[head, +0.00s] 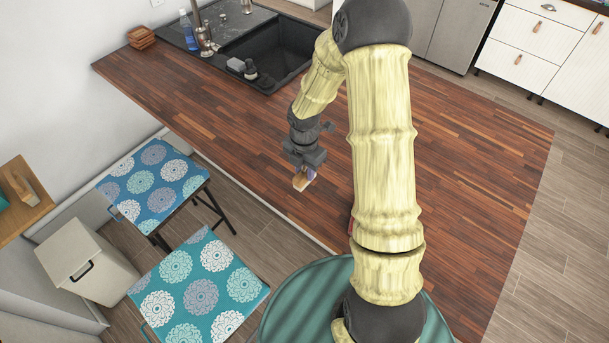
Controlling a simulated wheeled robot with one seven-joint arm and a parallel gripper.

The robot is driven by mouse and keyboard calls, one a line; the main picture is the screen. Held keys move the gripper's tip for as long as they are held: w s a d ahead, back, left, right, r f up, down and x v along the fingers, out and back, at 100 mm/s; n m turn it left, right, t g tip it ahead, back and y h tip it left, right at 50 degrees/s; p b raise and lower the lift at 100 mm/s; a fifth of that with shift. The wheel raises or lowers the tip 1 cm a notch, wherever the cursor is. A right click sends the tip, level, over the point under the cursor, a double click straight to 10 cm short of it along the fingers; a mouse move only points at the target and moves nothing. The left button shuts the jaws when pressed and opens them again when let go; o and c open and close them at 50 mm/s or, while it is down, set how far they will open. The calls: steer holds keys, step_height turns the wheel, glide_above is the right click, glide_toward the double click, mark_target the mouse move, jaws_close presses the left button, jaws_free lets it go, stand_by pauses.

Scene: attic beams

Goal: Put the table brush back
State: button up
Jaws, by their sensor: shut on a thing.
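My gripper (304,168) hangs from my bent arm, pointing down over the left edge of the wooden counter. It is shut on a small tan and purple thing, which looks like the table brush (301,183). The brush sticks out below the jaws; its upper part is hidden by them. It appears to be held in the air, but I cannot tell how high it is above the counter.
The wooden counter (460,170) is mostly clear. A black sink (270,55), a bottle (188,30) and stacked wooden pieces (141,37) are at its far end. Two patterned stools (155,180) and a white bin (85,260) stand left. A wooden shelf (38,206) holds small items.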

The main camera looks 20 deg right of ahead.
mark_target(305, 170)
steer(key=shift+f+p, duration=0.35)
steer(key=shift+f, duration=1.45)
steer(key=shift+f, duration=0.2)
steer(key=o, duration=0.9)
steer(key=shift+o, duration=0.2)
steer(key=shift+w+r, duration=0.1)
step_height(305, 170, up, 12)
steer(key=shift+r+b, duration=0.1)
steer(key=shift+b, duration=0.9)
